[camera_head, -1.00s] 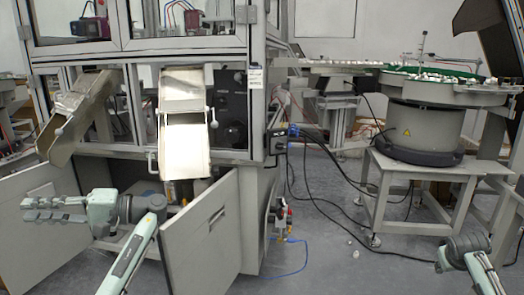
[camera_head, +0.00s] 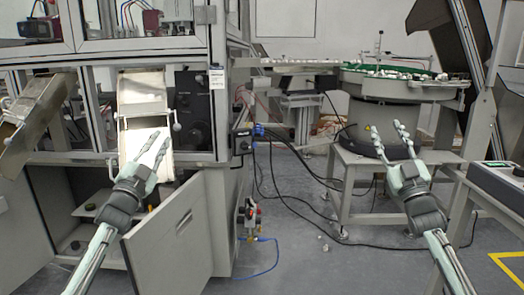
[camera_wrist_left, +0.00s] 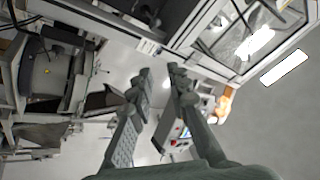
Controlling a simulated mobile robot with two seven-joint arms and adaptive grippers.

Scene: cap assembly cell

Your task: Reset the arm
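My left gripper (camera_head: 159,138) is raised in front of the machine's chute, with its fingers pointing up and slightly right. In the left wrist view my left gripper's fingers (camera_wrist_left: 160,72) are apart with nothing between them. My right gripper (camera_head: 388,130) is raised at the right, in front of the round feeder, with its two fingers apart and empty. Both forearms come up from the bottom of the head view, roughly mirrored.
The machine's white chute (camera_head: 144,97) is behind my left gripper, and an open cabinet door (camera_head: 172,235) is below it. The round feeder (camera_head: 385,120) stands on a table at the right. A control box (camera_head: 500,182) is at the far right.

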